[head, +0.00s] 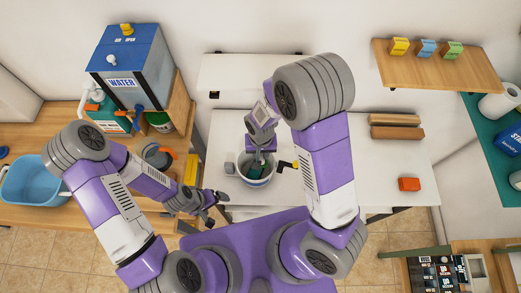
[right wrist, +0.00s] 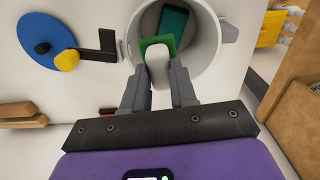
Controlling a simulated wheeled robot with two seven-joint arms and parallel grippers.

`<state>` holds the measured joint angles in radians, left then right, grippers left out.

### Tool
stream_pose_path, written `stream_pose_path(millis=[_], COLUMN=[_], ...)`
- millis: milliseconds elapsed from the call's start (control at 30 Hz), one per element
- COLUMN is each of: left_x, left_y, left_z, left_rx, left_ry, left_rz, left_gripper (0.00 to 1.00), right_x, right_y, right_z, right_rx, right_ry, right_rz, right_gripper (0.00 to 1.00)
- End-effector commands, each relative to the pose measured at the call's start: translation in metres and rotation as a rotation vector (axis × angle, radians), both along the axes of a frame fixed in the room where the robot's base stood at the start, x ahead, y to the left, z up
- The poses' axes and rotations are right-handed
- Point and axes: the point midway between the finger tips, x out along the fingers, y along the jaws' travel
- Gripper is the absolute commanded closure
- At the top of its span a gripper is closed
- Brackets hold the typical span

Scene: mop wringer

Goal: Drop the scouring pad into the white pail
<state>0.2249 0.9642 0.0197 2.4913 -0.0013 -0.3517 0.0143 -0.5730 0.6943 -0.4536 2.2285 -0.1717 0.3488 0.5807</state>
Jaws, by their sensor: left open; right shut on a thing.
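The white pail (head: 257,183) stands on the white table, and its rim and inner wall also show in the right wrist view (right wrist: 207,50). My right gripper (head: 262,154) is over the pail. In the right wrist view its fingers (right wrist: 158,76) are shut on the scouring pad (right wrist: 147,44), a green pad with a whitish block on it. The pad is at the pail's mouth, overlapping the near rim in that view. A dark teal thing (right wrist: 172,20) shows inside the pail. My left gripper (head: 213,203) is open and empty, left of the pail near the table's front edge.
Wooden blocks (head: 395,131) and a red block (head: 409,184) lie further right.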

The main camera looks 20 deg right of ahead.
Motion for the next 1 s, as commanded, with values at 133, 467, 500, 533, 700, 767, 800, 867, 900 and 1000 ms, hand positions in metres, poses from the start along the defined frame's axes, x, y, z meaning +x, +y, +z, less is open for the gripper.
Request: stream_pose_path(millis=[133, 467, 500, 533, 700, 767, 800, 867, 900, 1000], left_x=[0.0, 0.0, 0.0, 0.0, 0.0, 0.0, 0.0, 0.0, 0.0, 0.0], left_y=[0.0, 0.0, 0.0, 0.0, 0.0, 0.0, 0.0, 0.0, 0.0, 0.0], left_z=[-0.019, -0.022, -0.022, -0.022, -0.022, -0.022, -0.022, -0.022, -0.022, -0.022], left_rx=[0.0, 0.0, 0.0, 0.0, 0.0, 0.0, 0.0, 0.0, 0.0, 0.0], left_ry=[0.0, -0.001, -0.001, -0.001, -0.001, -0.001, -0.001, -0.001, -0.001, -0.001], left_rz=[0.0, 0.0, 0.0, 0.0, 0.0, 0.0, 0.0, 0.0, 0.0, 0.0], left_gripper=[0.07, 0.07, 0.07, 0.07, 0.07, 0.07, 0.07, 0.07, 0.07, 0.07], right_x=[0.0, 0.0, 0.0, 0.0, 0.0, 0.0, 0.0, 0.0, 0.0, 0.0], right_y=[0.0, 0.0, 0.0, 0.0, 0.0, 0.0, 0.0, 0.0, 0.0, 0.0], right_z=[-0.022, -0.027, -0.027, -0.027, -0.027, -0.027, -0.027, -0.027, -0.027, -0.026], right_rx=[0.001, 0.001, 0.001, 0.001, 0.001, 0.001, 0.0, 0.0, 0.0, 0.001], right_ry=[-0.001, -0.001, -0.001, -0.001, -0.001, -0.001, -0.001, -0.001, -0.001, -0.001], right_rz=[0.0, 0.0, 0.0, 0.0, 0.0, 0.0, 0.0, 0.0, 0.0, 0.0], right_gripper=[1.0, 1.0, 1.0, 0.72, 0.46, 0.44, 0.44, 0.44, 0.44, 0.44])
